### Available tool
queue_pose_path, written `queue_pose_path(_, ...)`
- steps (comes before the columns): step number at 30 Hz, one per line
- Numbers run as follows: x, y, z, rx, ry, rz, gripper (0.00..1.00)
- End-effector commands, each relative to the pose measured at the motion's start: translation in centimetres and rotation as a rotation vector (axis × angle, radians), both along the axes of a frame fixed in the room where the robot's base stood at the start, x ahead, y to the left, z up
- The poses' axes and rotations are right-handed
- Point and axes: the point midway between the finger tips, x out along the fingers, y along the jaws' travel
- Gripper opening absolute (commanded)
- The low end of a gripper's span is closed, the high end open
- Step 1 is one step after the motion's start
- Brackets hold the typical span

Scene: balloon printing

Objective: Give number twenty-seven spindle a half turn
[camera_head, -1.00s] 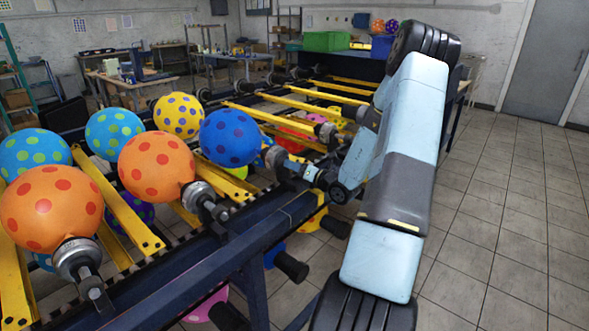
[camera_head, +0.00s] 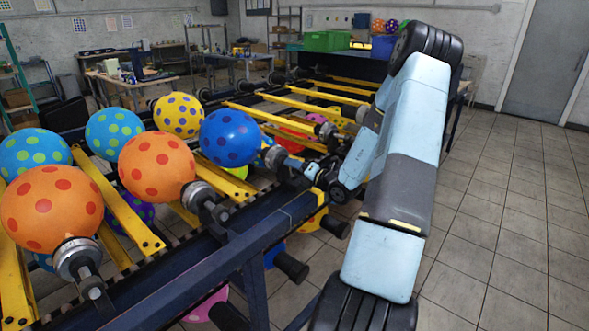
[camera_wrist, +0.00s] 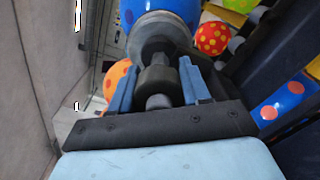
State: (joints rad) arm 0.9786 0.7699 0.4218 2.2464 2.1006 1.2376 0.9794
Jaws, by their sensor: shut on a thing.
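The spindle (camera_wrist: 158,78) is a grey and black shaft with a round collar, in the middle of the wrist view. A blue balloon with darker dots (camera_wrist: 180,14) is on its far end. In the head view that balloon (camera_head: 230,138) sits over the yellow bars, with the spindle's collar (camera_head: 276,158) on its right. My gripper (camera_wrist: 158,88) has one blue finger on each side of the spindle's near end and is shut on it. In the head view my gripper (camera_head: 311,172) is at the rack's near edge. No number is readable on the spindle.
Orange balloons (camera_head: 156,166) on similar spindles stand to the left along the dark rack rail (camera_head: 200,262). Yellow bars (camera_head: 125,213) run across the rack. Black rollers (camera_head: 291,266) stick out below the rail. The tiled floor (camera_head: 500,220) at right is clear.

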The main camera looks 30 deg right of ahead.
Motion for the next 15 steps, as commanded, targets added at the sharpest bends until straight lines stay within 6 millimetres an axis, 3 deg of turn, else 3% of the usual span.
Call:
queue_pose_path(2,-0.35,-0.01,-0.61,0.003,0.016,-0.001,0.16)
queue_pose_path(3,-0.34,-0.02,-0.62,0.003,0.015,-0.002,0.49)
queue_pose_path(10,-0.19,-0.04,-0.34,0.0,0.008,-0.001,0.71)
queue_pose_path(15,-0.1,-0.04,-0.19,-0.001,0.005,-0.001,0.71)
